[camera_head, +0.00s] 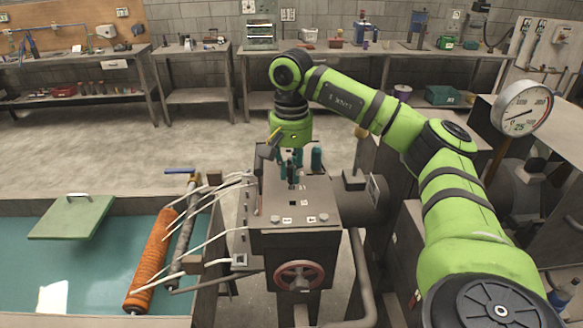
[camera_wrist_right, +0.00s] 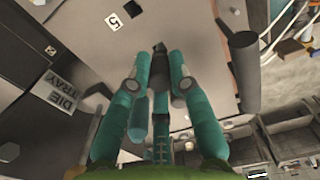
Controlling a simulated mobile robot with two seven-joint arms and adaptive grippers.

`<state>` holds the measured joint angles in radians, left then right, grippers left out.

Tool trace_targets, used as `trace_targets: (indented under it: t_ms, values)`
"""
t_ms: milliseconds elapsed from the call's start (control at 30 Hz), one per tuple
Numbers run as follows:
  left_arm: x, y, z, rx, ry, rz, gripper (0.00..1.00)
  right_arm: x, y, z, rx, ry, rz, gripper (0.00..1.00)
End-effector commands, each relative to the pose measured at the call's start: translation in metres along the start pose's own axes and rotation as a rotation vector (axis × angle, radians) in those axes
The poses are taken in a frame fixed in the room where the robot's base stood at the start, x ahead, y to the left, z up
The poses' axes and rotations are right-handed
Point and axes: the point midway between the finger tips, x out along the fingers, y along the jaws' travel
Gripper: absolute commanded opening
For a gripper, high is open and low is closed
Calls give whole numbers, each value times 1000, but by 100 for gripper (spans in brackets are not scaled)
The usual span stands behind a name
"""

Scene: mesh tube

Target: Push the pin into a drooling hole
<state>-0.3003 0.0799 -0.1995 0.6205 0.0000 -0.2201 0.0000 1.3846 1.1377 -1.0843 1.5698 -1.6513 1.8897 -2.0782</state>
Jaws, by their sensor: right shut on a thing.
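My right gripper (camera_head: 293,181) points down over the top of the grey machine block (camera_head: 318,205), near its labelled top face. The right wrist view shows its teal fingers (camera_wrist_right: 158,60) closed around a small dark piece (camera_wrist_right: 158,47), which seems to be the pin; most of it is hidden. A small dark square opening (camera_head: 292,203) shows on the block's top, in front of the fingertips. White strands or streams (camera_head: 205,213) curve from the block's left side towards the tank; I cannot tell which hole is drooling. My left gripper is not in view.
A dark post (camera_wrist_right: 243,70) stands beside the fingers. The tank (camera_head: 105,262) on the left holds an orange roll (camera_head: 152,258). A gauge (camera_head: 522,107) stands at the right.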

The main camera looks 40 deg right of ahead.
Motion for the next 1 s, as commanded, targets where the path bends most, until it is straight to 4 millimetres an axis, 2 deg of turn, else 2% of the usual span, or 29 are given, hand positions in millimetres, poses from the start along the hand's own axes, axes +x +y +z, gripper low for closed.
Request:
trace_targets:
  t_ms: [1000]
  values:
    - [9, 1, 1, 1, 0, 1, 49, 13, 0, 0, 0, 0, 0, 0]
